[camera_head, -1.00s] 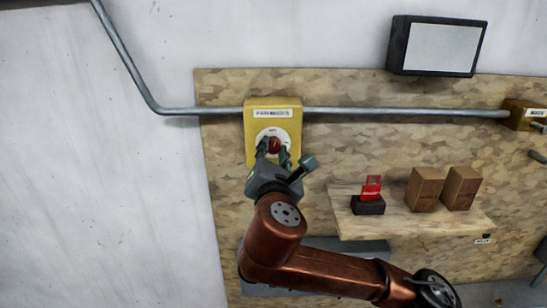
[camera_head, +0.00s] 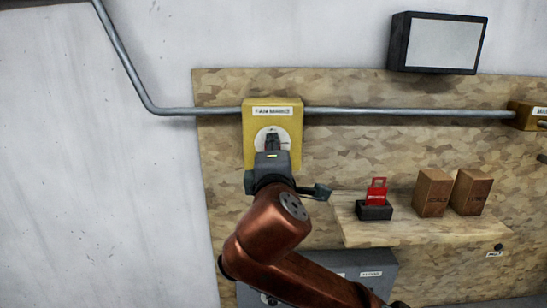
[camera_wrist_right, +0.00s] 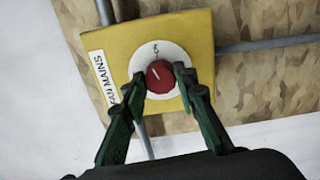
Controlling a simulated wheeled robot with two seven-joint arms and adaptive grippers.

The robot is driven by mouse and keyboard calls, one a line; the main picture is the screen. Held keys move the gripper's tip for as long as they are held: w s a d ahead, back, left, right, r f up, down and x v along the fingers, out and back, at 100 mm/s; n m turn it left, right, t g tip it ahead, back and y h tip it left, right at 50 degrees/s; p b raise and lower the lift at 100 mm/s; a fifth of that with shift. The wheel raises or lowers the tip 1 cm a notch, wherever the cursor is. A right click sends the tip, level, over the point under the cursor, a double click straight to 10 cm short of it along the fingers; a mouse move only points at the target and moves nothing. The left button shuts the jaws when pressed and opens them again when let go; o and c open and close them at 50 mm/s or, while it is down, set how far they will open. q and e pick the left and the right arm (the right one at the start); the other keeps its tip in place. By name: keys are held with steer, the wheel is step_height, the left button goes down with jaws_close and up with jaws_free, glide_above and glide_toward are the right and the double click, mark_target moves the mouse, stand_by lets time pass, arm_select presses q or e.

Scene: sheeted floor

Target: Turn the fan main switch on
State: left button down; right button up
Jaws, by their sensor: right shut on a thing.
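The fan main switch is a yellow box (camera_head: 252,150) on the board, labelled "FAN MAINS", with a white round dial (camera_wrist_right: 146,58) and a red knob (camera_wrist_right: 160,76). My right gripper (camera_head: 272,142) is at the dial and covers the knob in the head view. In the right wrist view, the green fingers of my right gripper (camera_wrist_right: 161,80) are on either side of the red knob, shut on it. A pale line shows on the knob's face. The box appears tilted in the wrist view. My left gripper is in neither view.
A grey conduit (camera_head: 400,111) runs along the board through the box. To the right, a shelf (camera_head: 400,230) holds a red item in a black holder (camera_head: 374,211) and two brown boxes (camera_head: 433,193). A screen (camera_head: 438,43) is above. A grey box (camera_head: 370,268) is below.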

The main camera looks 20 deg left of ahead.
steer(key=shift+m+b, duration=0.65)
steer(key=shift+m, duration=1.05)
steer(key=o, duration=1.2)
steer(key=shift+c, duration=0.2)
steer(key=v, duration=1.2)
